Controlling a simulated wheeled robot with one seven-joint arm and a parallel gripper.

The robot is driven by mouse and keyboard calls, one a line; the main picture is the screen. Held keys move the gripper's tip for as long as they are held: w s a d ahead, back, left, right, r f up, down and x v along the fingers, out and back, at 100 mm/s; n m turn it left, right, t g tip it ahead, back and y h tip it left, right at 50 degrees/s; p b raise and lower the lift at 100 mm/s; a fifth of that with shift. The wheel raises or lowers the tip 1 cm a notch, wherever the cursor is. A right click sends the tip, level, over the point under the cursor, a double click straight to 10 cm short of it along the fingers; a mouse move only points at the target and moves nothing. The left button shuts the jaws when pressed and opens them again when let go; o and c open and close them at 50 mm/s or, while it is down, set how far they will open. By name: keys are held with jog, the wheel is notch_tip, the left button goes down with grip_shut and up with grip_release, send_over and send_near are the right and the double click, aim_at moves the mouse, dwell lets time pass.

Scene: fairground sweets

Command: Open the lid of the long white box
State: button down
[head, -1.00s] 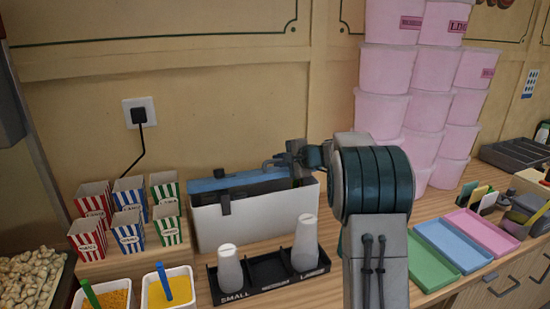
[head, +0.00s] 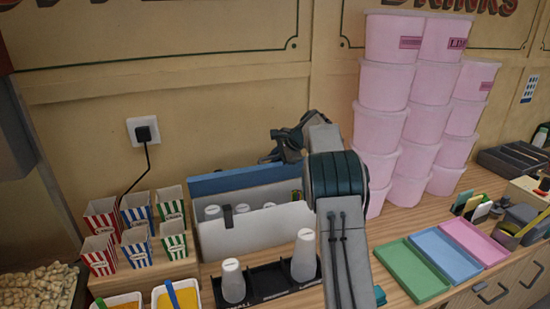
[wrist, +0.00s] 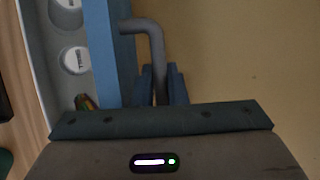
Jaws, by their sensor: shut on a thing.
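The long white box (head: 262,230) stands on the counter against the wall. Its blue lid (head: 235,181) is raised at the back, standing steeply, and the inside shows. The lid is also a blue strip in the wrist view (wrist: 102,50). White round-topped things and a small multicoloured item (wrist: 84,102) sit inside. My gripper (wrist: 161,84) is shut on the grey bent handle (wrist: 148,28) fixed to the lid. In the head view my gripper (head: 284,142) is above the box's right end, partly hidden by my arm.
A black cup tray (head: 268,280) with white cups stands close in front of the box. Striped cartons (head: 137,245) are at its left. Stacked pink tubs (head: 381,125) are close to my arm on the right. Green, blue and pink trays (head: 413,270) lie at front right.

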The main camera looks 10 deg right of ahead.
jog(key=shift+w+a+r+g, duration=0.1)
jog(key=shift+w+a+g, duration=0.05)
jog(key=shift+w+g, duration=0.65)
jog(key=shift+w+m, duration=0.2)
jog(key=shift+m, duration=0.1)
dwell(0.3)
jog(key=c, duration=1.7)
grip_release()
jog(key=shift+c, duration=0.2)
jog(key=v, duration=1.3)
jog(key=shift+r, duration=0.4)
